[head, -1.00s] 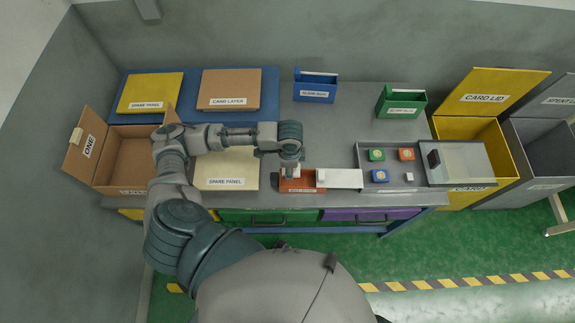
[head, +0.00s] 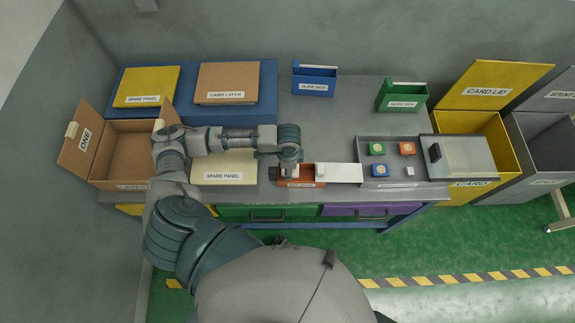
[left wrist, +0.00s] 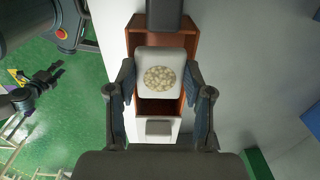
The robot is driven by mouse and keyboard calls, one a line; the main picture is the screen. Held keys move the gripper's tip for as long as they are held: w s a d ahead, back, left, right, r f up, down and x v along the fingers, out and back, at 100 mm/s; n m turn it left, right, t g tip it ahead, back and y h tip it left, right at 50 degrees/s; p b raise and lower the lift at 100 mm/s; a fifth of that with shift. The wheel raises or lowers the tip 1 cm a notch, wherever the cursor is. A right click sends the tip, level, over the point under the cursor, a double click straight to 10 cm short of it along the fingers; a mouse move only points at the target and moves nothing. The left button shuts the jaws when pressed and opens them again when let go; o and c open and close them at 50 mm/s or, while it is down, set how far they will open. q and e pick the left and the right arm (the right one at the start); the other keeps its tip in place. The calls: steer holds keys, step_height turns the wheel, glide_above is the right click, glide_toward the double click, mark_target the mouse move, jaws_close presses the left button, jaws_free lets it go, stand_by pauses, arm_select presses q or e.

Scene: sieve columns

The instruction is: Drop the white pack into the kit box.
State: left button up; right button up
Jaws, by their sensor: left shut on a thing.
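My left gripper (left wrist: 160,95) is shut on a white pack (left wrist: 159,57) with a round window of pale pellets. In the wrist view the pack lies over the open part of a red-brown box (left wrist: 133,45), between its side walls. I cannot tell how high above the box floor it is. In the head view my left gripper (head: 289,168) is over the left part of this red box (head: 303,183), whose label is too small to read surely. The box's white lid (head: 340,173) is slid out to the right. The gripper mostly hides the pack there.
A grey tray (head: 365,146) with colored blocks stands right of the lid. Blue (head: 315,87) and green (head: 402,103) boxes stand behind. An open carton (head: 105,172) and a cream panel (head: 222,167) are at left. The bench middle is clear.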

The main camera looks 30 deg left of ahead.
steer(key=shift+d, duration=0.15)
arm_select(q)
steer(key=shift+a, duration=0.15)
steer(key=o, duration=0.8)
steer(key=shift+a, duration=0.1)
steer(key=shift+o, duration=1.1)
steer(key=shift+a+f, duration=0.1)
arm_select(e)
steer(key=shift+a, duration=0.35)
steer(key=shift+a, duration=0.1)
arm_select(q)
steer(key=shift+r, duration=0.2)
step_height(320, 180, up, 12)
steer(key=shift+f, duration=0.25)
arm_select(e)
steer(key=shift+d, duration=0.2)
